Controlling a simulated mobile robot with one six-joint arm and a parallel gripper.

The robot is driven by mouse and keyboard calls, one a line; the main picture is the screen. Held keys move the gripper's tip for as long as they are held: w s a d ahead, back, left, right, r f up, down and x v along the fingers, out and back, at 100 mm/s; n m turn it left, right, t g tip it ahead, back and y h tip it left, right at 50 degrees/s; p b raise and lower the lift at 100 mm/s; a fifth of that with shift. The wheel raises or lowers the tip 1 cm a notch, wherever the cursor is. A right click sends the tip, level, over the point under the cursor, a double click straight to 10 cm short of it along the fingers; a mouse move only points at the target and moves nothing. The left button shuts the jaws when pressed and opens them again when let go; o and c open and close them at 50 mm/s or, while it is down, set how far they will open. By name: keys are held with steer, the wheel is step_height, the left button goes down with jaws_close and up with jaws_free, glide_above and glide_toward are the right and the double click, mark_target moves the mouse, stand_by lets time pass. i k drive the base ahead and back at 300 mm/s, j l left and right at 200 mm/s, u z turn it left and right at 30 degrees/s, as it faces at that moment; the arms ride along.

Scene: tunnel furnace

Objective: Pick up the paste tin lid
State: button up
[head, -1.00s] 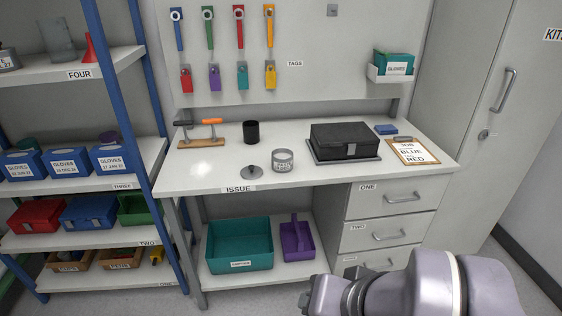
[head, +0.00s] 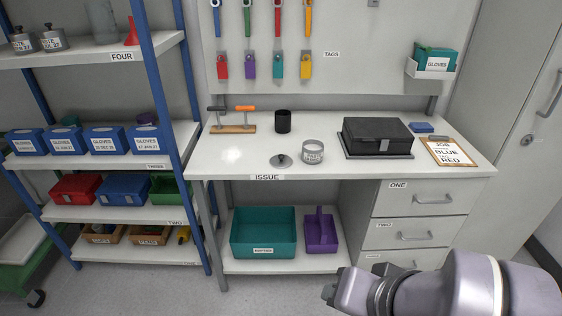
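The paste tin lid (head: 281,161) is a small grey disc with a dark knob, lying flat on the white bench top near its front edge. The open paste tin (head: 313,152), grey with a label, stands just right of the lid, close beside it. My gripper (head: 329,294) is at the bottom of the head view, in front of and below the bench, well away from the lid. Its fingers are small and seen from the side, so I cannot tell whether they are open or shut.
A black cup (head: 283,121), a rack with two handled tools (head: 232,129), a black case (head: 377,138) and a clipboard (head: 449,152) are on the bench (head: 225,165). Blue-framed shelves (head: 165,100) stand at left. Drawers (head: 415,231) and a teal bin (head: 263,232) are below.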

mark_target(281, 160)
steer(key=i+j+z, duration=0.25)
steer(key=i+j, duration=0.2)
steer(key=i, duration=0.35)
steer(key=i+j+z, duration=0.3)
steer(key=i+j, duration=0.35)
steer(key=i, duration=0.1)
